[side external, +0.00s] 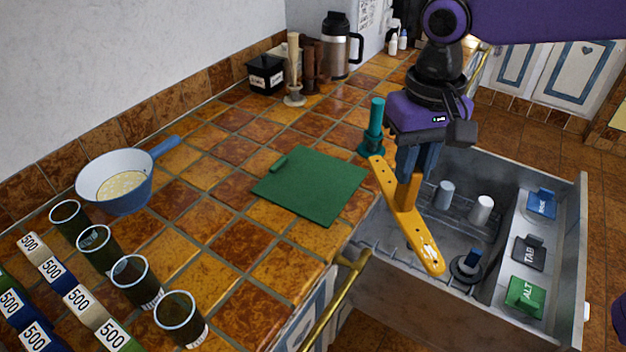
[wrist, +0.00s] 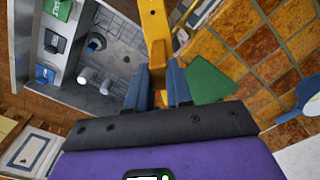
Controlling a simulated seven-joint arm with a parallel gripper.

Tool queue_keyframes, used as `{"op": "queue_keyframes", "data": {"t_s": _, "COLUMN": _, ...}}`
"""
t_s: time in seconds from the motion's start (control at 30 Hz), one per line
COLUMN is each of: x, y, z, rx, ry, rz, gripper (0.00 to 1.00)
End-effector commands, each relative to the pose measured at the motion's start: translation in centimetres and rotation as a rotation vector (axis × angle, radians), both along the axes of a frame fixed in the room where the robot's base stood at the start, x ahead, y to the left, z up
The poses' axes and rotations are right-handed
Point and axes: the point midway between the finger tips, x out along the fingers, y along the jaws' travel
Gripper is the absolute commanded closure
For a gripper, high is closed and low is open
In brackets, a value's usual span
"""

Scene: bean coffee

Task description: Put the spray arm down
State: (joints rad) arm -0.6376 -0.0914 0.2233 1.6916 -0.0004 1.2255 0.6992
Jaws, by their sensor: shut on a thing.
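The spray arm (side external: 404,216) is a long yellow bar with small holes and an upright stem in its middle. My gripper (side external: 410,178) is shut on that stem from above. The bar hangs level with or above the left edge of an open grey drawer; its far end reaches toward the tiled counter and its near end is over the drawer. In the wrist view the yellow spray arm (wrist: 154,30) runs between the blue fingers of my gripper (wrist: 158,88). The stem's lower end and any contact below are hidden.
The open drawer (side external: 575,250) holds white and grey cylinders, a dark round fitting and blue, black and green tabs. A green board (side external: 312,185) lies on the counter beside a teal holder (side external: 374,130). A blue pan (side external: 125,180) and several dark cups stand at left.

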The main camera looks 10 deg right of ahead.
Motion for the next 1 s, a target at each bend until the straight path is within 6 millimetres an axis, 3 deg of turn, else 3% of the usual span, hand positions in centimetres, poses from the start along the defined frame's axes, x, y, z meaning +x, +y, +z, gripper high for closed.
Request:
{"op": "queue_keyframes", "data": {"t_s": 0.17, "x": 0.9, "y": 1.4, "z": -0.4, "rx": -0.002, "ry": 0.002, "rz": 0.001, "gripper": 1.0}}
{"op": "queue_keyframes", "data": {"t_s": 0.57, "x": 6.0, "y": 5.8, "z": -3.5, "rx": -0.001, "ry": 0.001, "rz": 0.001, "gripper": 1.0}}
{"op": "queue_keyframes", "data": {"t_s": 1.0, "x": 9.7, "y": 8.9, "z": -8.8, "rx": 0.0, "ry": 0.001, "rz": 0.001, "gripper": 1.0}}
